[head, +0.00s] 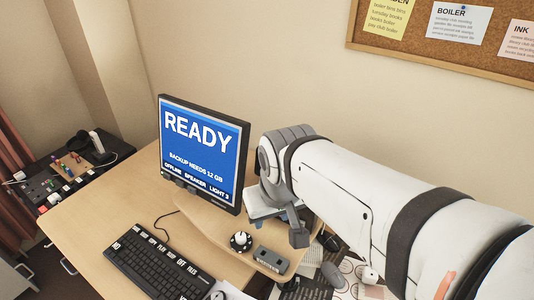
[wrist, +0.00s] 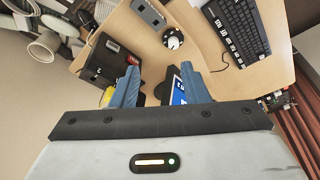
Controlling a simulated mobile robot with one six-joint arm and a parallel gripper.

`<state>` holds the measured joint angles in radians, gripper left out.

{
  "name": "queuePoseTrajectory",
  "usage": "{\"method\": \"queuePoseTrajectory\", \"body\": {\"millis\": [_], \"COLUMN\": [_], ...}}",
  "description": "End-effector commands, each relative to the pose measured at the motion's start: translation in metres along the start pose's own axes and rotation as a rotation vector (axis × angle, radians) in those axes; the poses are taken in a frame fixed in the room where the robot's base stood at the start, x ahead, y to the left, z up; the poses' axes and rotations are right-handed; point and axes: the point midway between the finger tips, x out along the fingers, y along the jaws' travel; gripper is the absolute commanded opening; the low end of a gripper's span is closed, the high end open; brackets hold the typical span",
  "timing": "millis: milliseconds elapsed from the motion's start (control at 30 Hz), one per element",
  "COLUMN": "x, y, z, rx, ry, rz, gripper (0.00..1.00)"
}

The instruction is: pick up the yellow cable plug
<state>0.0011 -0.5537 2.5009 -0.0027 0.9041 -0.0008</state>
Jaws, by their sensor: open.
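My gripper (wrist: 160,88) is open, with its two blue fingers apart and nothing visibly held between them. In the wrist view a small yellow patch (wrist: 107,96) shows beside the left finger, partly covered by it and by a dark box; I cannot tell whether it is the yellow cable plug. In the head view no yellow plug can be made out clearly. Small coloured pieces (head: 72,165) stand on a dark unit at the left, too small to identify. In the head view my arm reaches in from the right, its end beside the monitor.
The monitor (head: 203,145) stands on the wooden desk (head: 95,222), with a keyboard (head: 158,258) in front. A dark box (wrist: 112,58) is near the left finger. The desk's left part is clear.

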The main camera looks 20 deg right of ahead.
Motion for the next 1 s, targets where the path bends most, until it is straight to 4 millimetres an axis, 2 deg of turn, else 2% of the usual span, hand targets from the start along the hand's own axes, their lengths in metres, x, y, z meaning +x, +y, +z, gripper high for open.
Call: {"method": "queuePoseTrajectory", "body": {"millis": [167, 367, 500, 600, 800, 1000], "x": [0.005, 0.027, 0.050, 0.067, 0.090, 0.105], "y": [0.012, 0.047, 0.080, 0.102, 0.131, 0.138], "z": [-0.020, -0.079, -0.120, -0.142, -0.166, -0.167], "rx": [0.093, 0.376, 0.591, 0.720, 0.877, 0.911], "ry": [-0.032, -0.120, -0.184, -0.220, -0.262, -0.275], "rz": [0.011, 0.044, 0.075, 0.096, 0.124, 0.131], "gripper": [0.43, 0.43, 0.43, 0.43, 0.43, 0.43]}}
